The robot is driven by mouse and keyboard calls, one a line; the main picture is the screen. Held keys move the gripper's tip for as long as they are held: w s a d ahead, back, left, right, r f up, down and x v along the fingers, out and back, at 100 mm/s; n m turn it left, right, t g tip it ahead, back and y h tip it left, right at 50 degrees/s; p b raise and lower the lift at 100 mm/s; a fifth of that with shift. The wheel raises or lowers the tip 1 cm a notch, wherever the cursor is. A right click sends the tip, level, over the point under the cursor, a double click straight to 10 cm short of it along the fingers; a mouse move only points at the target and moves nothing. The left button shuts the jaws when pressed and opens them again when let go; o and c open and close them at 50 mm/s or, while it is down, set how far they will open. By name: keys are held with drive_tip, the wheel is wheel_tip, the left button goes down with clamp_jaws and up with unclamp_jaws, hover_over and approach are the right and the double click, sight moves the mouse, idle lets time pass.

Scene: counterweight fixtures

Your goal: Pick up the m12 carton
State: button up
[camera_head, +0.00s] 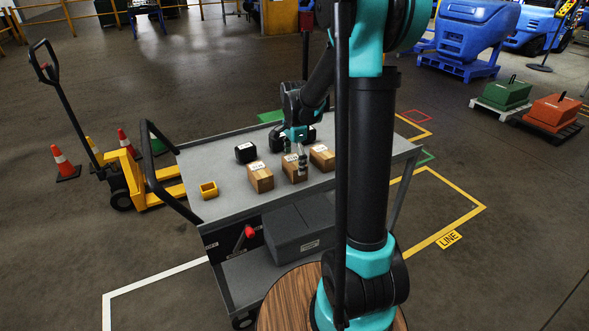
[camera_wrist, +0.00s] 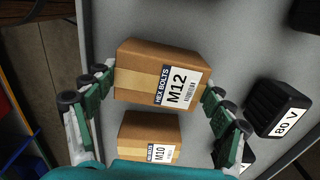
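The m12 carton (camera_wrist: 145,65) is a brown box with a tan tape band and a white "HEX BOLTS M12" label. It fills the middle of the wrist view. It appears to be the middle carton (camera_head: 291,174) of the row of three on the grey cart in the head view. My gripper (camera_head: 296,158) is over it, open, with one finger on either side of the carton. Small gaps seem to show between the pads and the carton; firm contact is not visible. In the head view a finger hides part of the carton.
An M10 carton (camera_wrist: 150,128) stands close beside it; another carton (camera_head: 260,179) stands at the left of the row. Black "80 V" blocks (camera_wrist: 280,105) stand behind.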

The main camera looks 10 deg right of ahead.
drive_tip(key=c, duration=0.8)
drive_tip(key=shift+r, duration=0.1)
